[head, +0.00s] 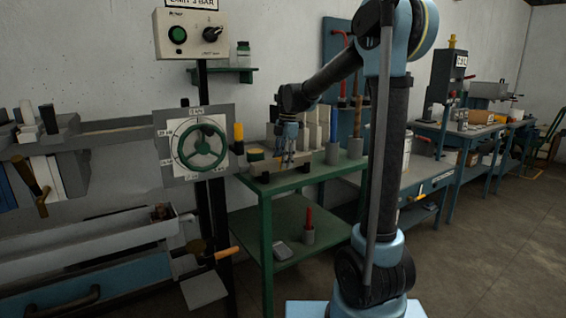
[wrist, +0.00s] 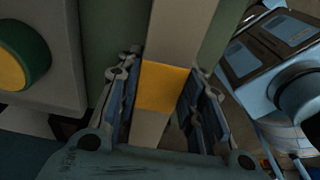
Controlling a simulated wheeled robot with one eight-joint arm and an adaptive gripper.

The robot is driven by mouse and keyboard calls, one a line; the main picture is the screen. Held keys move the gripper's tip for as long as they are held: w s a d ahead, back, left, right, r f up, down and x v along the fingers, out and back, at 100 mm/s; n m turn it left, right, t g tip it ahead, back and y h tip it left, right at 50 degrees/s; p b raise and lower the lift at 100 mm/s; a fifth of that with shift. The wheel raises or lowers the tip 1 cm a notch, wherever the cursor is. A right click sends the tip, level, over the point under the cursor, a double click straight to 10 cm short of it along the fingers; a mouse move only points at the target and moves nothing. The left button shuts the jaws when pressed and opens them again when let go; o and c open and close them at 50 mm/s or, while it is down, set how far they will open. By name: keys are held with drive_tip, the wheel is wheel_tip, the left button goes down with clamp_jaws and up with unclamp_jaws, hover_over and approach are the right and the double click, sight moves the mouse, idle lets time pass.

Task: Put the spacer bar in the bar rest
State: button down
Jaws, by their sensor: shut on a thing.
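My gripper (wrist: 160,95) is shut on a pale grey bar with a yellow band, which I take to be the spacer bar (wrist: 165,88). The fingers press on both sides of the band, and the bar runs on past them above and below in the wrist view. In the head view my gripper (head: 288,158) points down, low over the top of the green table (head: 268,198). Small dark blocks on that table, one at its front left, may be the bar rest (head: 262,178). I cannot tell whether the bar touches them.
A green and yellow round thing (wrist: 20,58) is at the left of the wrist view. A panel with a green handwheel (head: 200,147) stands left of the table.

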drive_tip(key=c, duration=1.1)
unclamp_jaws()
drive_tip(key=r, duration=0.4)
drive_tip(key=d+r, duration=0.1)
drive_tip(key=r, duration=0.7)
drive_tip(key=shift+w+d, duration=0.15)
drive_tip(key=shift+w, duration=0.2)
drive_tip(key=s+d+f+m+t, duration=0.1)
drive_tip(key=s+d+f+m, duration=0.3)
drive_tip(key=s+d+m, duration=0.3)
drive_tip(key=s+d+f+m, duration=0.4)
drive_tip(key=s+d+m, duration=0.15)
drive_tip(key=s, duration=0.35)
drive_tip(key=s+d+f+m, duration=0.2)
drive_tip(key=s+f+m, duration=0.2)
drive_tip(key=s+f, duration=0.1)
drive_tip(key=s+d+f+m+t, duration=0.1)
drive_tip(key=s+d+f+m, duration=0.2)
drive_tip(key=s+f, duration=0.3)
drive_tip(key=s+d+f+m+t+h, duration=0.1)
drive_tip(key=s+d+f+m, duration=0.1)
drive_tip(key=s+f+m, duration=0.3)
drive_tip(key=shift+s+d+f, duration=0.15)
drive_tip(key=shift+f, duration=0.45)
drive_tip(key=shift+s+d+f, duration=0.1)
drive_tip(key=shift+s+f, duration=0.05)
drive_tip(key=shift+f, duration=0.45)
